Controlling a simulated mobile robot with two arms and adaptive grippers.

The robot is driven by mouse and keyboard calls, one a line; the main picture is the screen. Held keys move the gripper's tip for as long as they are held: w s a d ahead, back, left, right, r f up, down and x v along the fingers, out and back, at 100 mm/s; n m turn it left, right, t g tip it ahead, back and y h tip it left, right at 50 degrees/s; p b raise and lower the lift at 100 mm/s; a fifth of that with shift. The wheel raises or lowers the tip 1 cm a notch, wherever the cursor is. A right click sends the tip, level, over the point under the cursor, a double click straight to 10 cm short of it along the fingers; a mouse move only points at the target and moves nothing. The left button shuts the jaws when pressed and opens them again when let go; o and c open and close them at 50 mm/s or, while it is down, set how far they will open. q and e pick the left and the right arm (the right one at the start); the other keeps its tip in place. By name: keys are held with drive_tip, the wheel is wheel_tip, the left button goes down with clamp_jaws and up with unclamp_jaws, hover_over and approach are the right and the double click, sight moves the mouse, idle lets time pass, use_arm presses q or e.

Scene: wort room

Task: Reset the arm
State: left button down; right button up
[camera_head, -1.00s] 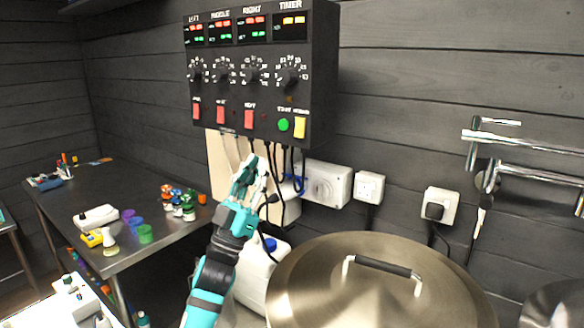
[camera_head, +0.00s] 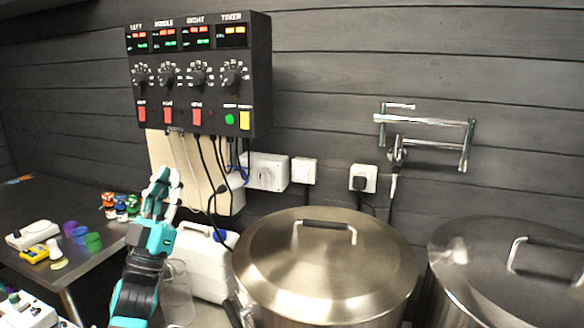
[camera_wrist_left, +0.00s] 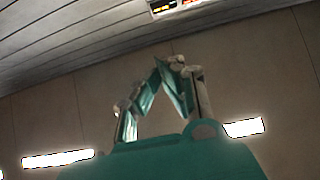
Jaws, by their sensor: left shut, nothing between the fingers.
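My left gripper (camera_head: 161,190) is teal and grey and points upward, below the black control box (camera_head: 200,75) on the wall. Its fingers are together and hold nothing. It stands in front of the pale board under the box, apart from the box. In the left wrist view the left gripper (camera_wrist_left: 167,68) shows with its fingertips meeting, and wall and ceiling behind it. My right gripper is in neither view.
A lidded steel kettle (camera_head: 325,265) stands right of the left arm, with a second kettle (camera_head: 510,270) further right. A white canister (camera_head: 205,262) is close beside the arm. A dark table (camera_head: 50,205) holds small coloured items. Cables hang below the box.

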use_arm(q)
drive_tip(key=w+f+n+g+y, duration=0.2)
drive_tip(key=w+f+g+y, duration=0.15)
drive_tip(key=f, duration=1.05)
drive_tip(key=w+f+n+g+y, duration=0.2)
drive_tip(key=w+f+y, duration=0.15)
drive_tip(key=f, duration=0.95)
drive_tip(key=s+f+g+y, duration=0.1)
drive_tip(key=s+f+g, duration=0.3)
drive_tip(key=f, duration=1.1)
drive_tip(key=s+f+g+y, duration=0.1)
drive_tip(key=s+f+g, duration=0.2)
drive_tip(key=s+f, duration=0.85)
drive_tip(key=s+f+m+g, duration=0.1)
drive_tip(key=s+f+g, duration=0.2)
drive_tip(key=s+f, duration=0.8)
drive_tip(key=s+f+g, duration=0.4)
drive_tip(key=s+f, duration=0.3)
drive_tip(key=f, duration=0.8)
drive_tip(key=s+f+g, duration=0.3)
drive_tip(key=s+f, duration=0.1)
drive_tip(key=s, duration=0.9)
drive_tip(key=s+a+f+m+g, duration=0.1)
drive_tip(key=s+f+g, duration=0.2)
drive_tip(key=s, duration=1.1)
drive_tip(key=shift+f+y, duration=0.4)
drive_tip(key=shift+f, duration=0.1)
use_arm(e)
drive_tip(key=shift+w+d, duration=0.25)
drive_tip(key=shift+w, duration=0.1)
